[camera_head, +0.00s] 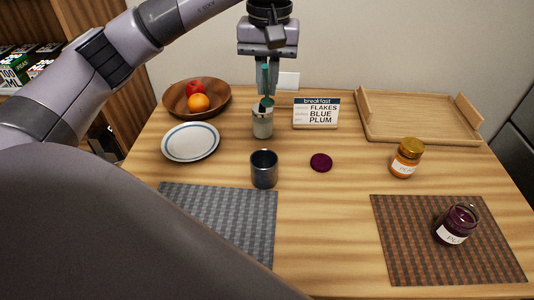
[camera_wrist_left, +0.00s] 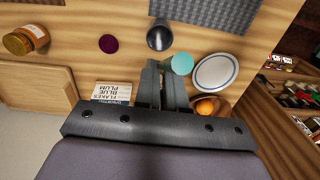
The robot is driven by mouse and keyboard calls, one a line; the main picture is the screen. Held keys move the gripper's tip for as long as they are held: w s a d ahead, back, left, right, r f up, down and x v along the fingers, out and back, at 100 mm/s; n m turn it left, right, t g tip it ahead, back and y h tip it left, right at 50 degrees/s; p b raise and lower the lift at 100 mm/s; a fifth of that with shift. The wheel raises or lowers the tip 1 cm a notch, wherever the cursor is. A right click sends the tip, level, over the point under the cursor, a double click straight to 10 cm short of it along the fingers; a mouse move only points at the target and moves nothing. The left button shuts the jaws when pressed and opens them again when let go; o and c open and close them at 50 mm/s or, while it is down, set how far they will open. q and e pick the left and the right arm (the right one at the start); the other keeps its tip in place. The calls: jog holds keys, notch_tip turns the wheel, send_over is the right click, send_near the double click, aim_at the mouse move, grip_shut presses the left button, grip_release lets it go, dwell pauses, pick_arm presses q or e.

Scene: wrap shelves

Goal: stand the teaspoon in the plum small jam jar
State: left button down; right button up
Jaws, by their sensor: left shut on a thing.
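The plum small jam jar (camera_head: 455,226) stands upright and open on the brown mat at the right front. My left gripper (camera_head: 267,88) is high at the back, above a pale jar (camera_head: 262,126). It is shut on a slim teal thing, apparently the teaspoon (camera_head: 266,104), whose lower part shows at the pale jar's mouth. I cannot tell how far it reaches inside. In the left wrist view a round teal shape (camera_wrist_left: 183,64) shows beside the fingertips (camera_wrist_left: 162,66). My right gripper is not in view.
A dark cup (camera_head: 264,170), a plum lid (camera_head: 321,162) and an orange jam jar (camera_head: 406,159) stand between. A breakfast sign (camera_head: 316,113), a wooden tray (camera_head: 420,116), a plate (camera_head: 191,142) and a fruit bowl (camera_head: 177,101) are around. A grey mat (camera_head: 225,215) lies at front left.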

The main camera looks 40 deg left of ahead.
pick_arm(q)
notch_tip(320, 180, down, 16)
jog(key=shift+f, duration=0.15)
dwell(0.4)
jog(key=shift+b, duration=0.35)
jog(key=shift+f+b, duration=0.55)
jog(key=shift+f, duration=0.05)
jog(key=c, duration=1.2)
grip_release()
